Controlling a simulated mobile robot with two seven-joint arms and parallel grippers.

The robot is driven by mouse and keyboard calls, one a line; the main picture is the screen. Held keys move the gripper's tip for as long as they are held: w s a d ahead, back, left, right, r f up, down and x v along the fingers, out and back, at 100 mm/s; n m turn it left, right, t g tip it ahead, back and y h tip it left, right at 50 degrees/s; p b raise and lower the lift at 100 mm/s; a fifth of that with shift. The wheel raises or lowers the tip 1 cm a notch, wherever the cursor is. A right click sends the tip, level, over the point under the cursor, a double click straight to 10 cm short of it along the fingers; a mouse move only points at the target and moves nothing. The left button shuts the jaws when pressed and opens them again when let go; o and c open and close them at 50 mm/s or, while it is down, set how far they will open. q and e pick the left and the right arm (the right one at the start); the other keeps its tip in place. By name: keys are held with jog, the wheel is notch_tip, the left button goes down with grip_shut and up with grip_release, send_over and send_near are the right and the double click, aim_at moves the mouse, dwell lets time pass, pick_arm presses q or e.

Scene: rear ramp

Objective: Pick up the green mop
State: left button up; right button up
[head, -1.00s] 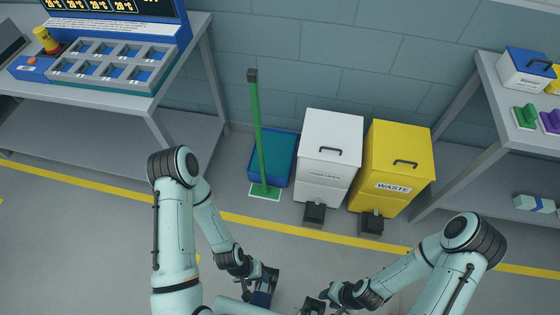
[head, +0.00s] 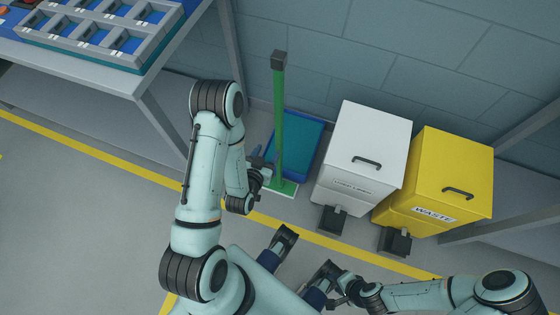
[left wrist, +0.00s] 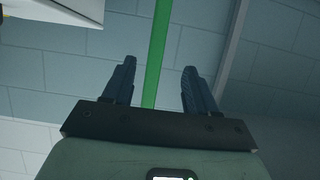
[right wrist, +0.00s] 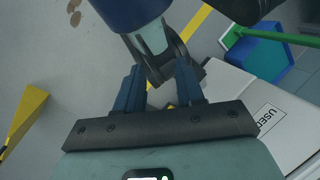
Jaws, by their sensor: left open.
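The green mop (head: 279,125) stands upright by the back wall, with a dark cap on top and a flat green and white head on the floor. Its handle shows between the fingertips in the left wrist view (left wrist: 158,40). My left gripper (head: 264,164) is open beside the lower handle. I cannot tell whether the handle is fully inside the jaws. The mop's handle also shows at the upper right in the right wrist view (right wrist: 299,38). My right gripper (right wrist: 158,82) is open and empty, away from the mop.
A blue tray (head: 306,142) lies behind the mop. A white bin (head: 362,150) and a yellow waste bin (head: 440,180), with dark pedals, stand to the right. A workbench (head: 75,75) with a grey rack is at left. A yellow line crosses the floor.

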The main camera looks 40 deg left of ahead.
aim_at(277, 137)
pick_arm(q)
jog(key=b+x, duration=0.5)
jog(key=b, duration=0.2)
jog(key=shift+f+b, duration=0.15)
jog(key=shift+b, duration=0.15)
pick_arm(e)
jog(key=w+d+f+t+h, duration=0.25)
jog(key=w+d+f, duration=0.25)
jog(key=w+f, duration=0.45)
pick_arm(q)
jog(key=shift+b+x, duration=1.05)
jog(key=shift+x, duration=0.2)
jog(key=shift+w, duration=0.3)
jog(key=x, duration=0.2)
jog(key=b+x, duration=0.1)
jog(key=x, duration=0.2)
jog(key=shift+w+d+r, duration=0.1)
jog(key=shift+d+r, duration=0.05)
jog(key=shift+r, duration=0.1)
grip_shut()
jog(key=shift+r, duration=0.15)
pick_arm(e)
jog(key=s+d+f+m+g, duration=0.1)
jog(key=s+f, duration=0.4)
jog(key=shift+s+f+y, duration=0.2)
jog(key=shift+s+y, duration=0.2)
jog(key=shift+y, duration=0.05)
